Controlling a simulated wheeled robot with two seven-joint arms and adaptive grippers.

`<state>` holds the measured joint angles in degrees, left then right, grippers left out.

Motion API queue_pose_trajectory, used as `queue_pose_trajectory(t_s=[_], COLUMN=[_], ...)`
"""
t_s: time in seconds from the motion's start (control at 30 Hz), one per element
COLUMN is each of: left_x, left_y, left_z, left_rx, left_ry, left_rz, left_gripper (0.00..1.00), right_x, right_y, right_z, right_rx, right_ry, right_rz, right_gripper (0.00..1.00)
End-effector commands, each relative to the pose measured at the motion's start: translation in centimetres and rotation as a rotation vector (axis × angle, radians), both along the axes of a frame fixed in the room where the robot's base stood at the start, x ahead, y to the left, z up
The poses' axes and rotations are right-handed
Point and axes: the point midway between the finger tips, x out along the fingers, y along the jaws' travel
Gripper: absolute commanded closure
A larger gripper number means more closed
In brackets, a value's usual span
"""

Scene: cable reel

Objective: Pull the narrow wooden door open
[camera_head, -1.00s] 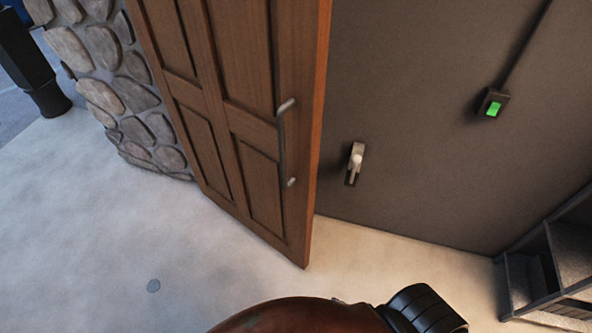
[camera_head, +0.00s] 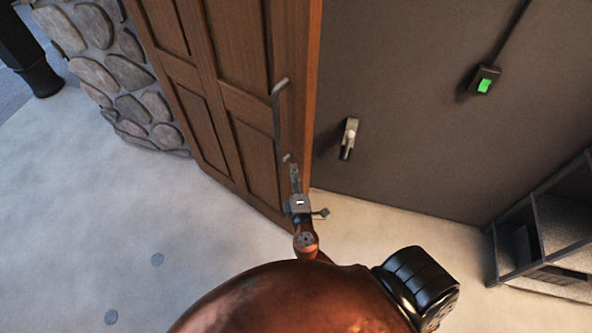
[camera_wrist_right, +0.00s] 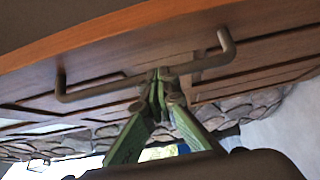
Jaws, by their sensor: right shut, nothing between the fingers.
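The brown panelled wooden door (camera_head: 215,100) stands ajar at an angle to the dark wall, its long edge facing me. A thin grey bar handle (camera_head: 277,120) runs along it near that edge. My right gripper (camera_head: 295,170) is shut at the lower part of the handle, with nothing held. In the right wrist view, its green fingers (camera_wrist_right: 160,80) come together at the bar handle (camera_wrist_right: 208,64); whether they touch it I cannot tell. The door (camera_wrist_right: 110,60) fills the upper part there. My left gripper is not in view.
A dark wall (camera_head: 400,110) with a small lever (camera_head: 349,137) and a green-lit switch (camera_head: 484,84) lies right of the door. A stone wall (camera_head: 105,75) is at its left. Dark shelves (camera_head: 545,225) stand at lower right. The pale floor (camera_head: 110,210) is clear.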

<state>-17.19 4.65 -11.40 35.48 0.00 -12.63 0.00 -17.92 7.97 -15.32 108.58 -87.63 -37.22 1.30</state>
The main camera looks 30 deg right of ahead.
Motion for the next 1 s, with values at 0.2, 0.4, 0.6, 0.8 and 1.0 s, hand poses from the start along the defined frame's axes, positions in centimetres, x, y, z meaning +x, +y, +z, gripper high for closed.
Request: queue_pose_trajectory(t_s=[0.2,0.4,0.6,0.8,1.0], left_x=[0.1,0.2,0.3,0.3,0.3], left_y=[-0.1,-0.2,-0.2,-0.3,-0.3], left_z=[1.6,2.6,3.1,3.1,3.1], left_rx=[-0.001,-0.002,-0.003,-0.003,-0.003], left_ry=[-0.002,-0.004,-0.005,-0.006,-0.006], left_rz=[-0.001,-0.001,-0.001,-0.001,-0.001], left_gripper=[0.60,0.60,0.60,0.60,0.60], right_x=[4.4,6.6,7.3,7.4,7.4], right_y=[-2.1,-4.5,-6.3,-6.7,-6.7], right_z=[0.4,0.2,0.1,0.0,-0.1], right_rx=[-0.002,-0.002,0.001,0.002,0.002], right_ry=[-0.001,0.002,0.002,0.001,0.001], right_rz=[-0.001,-0.001,0.000,0.000,0.000], right_gripper=[1.00,1.00,1.00,1.00,1.00])
